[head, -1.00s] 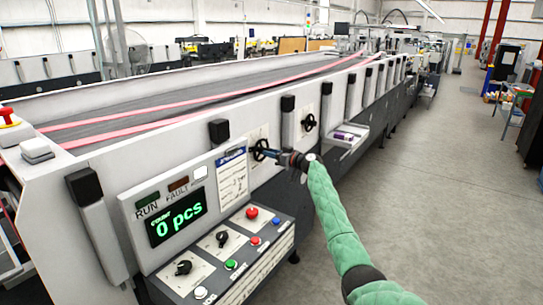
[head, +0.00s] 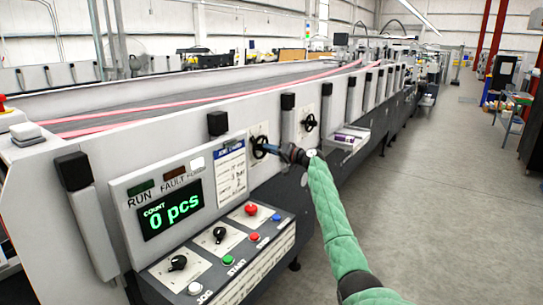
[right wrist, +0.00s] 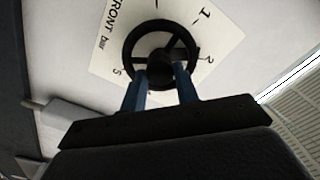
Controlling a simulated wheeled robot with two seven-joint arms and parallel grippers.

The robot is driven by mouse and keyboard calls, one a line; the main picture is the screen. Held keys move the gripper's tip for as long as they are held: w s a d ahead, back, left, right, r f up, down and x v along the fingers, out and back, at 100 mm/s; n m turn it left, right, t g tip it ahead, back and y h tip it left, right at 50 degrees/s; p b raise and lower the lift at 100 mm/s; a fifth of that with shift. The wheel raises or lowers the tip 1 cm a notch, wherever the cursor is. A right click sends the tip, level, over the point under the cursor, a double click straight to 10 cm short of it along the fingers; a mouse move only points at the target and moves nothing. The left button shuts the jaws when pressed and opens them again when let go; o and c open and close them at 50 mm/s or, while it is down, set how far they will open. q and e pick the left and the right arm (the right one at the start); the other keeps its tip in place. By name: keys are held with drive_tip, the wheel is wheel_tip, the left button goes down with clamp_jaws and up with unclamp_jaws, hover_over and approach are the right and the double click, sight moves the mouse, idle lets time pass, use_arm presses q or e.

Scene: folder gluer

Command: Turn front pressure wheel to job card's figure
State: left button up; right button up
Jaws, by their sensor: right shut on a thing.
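The front pressure wheel is a black spoked handwheel (head: 259,147) on a white dial plate on the machine's side. In the right wrist view the wheel (right wrist: 160,52) sits on the plate (right wrist: 222,38) marked "FRONT bar", with figures 1, 2 and 5 showing. My right gripper (head: 268,150) is at the wheel, its blue fingers (right wrist: 160,82) shut on the wheel's lower part. The job card (head: 231,172) hangs right of the display; it seems to read "3 bar", with smaller lines unclear. My left gripper is out of view.
A second black handwheel (head: 309,122) is farther along the machine. The display (head: 170,210) reads 0 pcs, above a control panel (head: 215,258) with knobs and buttons. A small tray (head: 348,140) juts out beyond.

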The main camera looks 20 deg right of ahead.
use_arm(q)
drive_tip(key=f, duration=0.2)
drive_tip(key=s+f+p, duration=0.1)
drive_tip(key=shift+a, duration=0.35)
use_arm(e)
drive_tip(key=m, duration=1.2)
drive_tip(key=shift+f, duration=0.15)
drive_tip(key=o, duration=1)
drive_tip(key=shift+c, duration=0.2)
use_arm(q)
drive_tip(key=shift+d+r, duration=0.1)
